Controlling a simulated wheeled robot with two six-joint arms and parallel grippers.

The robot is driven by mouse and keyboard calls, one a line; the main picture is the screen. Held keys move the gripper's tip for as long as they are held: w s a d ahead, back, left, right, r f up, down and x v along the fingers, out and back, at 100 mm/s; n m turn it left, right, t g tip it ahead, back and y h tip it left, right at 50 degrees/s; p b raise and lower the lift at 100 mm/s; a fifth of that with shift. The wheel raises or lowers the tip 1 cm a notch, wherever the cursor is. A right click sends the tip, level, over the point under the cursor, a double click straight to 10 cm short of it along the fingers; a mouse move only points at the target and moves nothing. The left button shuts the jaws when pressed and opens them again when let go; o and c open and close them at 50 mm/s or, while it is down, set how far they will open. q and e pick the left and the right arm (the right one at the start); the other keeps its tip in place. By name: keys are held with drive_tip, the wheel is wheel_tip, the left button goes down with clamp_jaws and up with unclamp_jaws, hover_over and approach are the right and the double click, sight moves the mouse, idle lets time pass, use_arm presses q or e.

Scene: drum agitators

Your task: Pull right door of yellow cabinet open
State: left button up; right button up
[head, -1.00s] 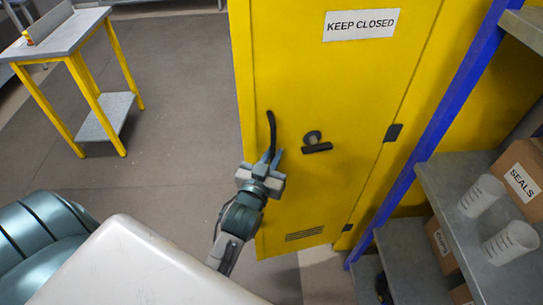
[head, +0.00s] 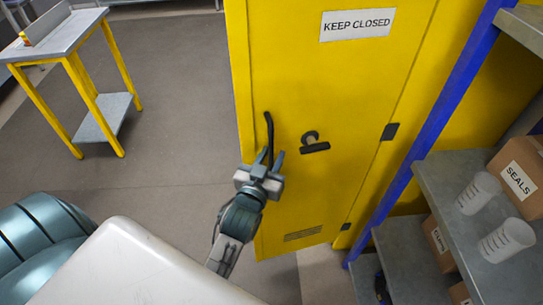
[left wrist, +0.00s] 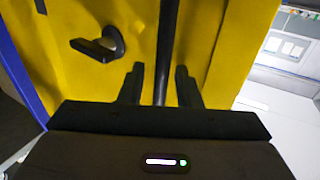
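The right door (head: 330,90) of the yellow cabinet carries a "KEEP CLOSED" sign, and its free edge shows at the left with floor beyond it. The black vertical handle (head: 268,130) is near that edge. My left gripper (head: 271,158) is at the lower end of the handle. In the left wrist view the gripper (left wrist: 160,85) is open, with the handle (left wrist: 166,40) between its two fingers and gaps on both sides. A black latch (head: 314,147) is right of the handle; it also shows in the wrist view (left wrist: 98,46). The cabinet's inside is hidden. My right gripper is out of view.
A blue-post shelf (head: 435,130) with boxes (head: 515,175) and clear cups (head: 507,240) stands close on the right. A yellow-legged table (head: 60,38) is at the upper left. The floor (head: 180,130) left of the door is clear.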

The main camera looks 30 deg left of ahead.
use_arm(q)
drive_tip(key=s+d+p, duration=0.1)
drive_tip(key=s+p, duration=0.2)
drive_tip(key=s, duration=0.7)
drive_tip(key=shift+s+d, duration=0.2)
drive_tip(key=shift+d, duration=0.1)
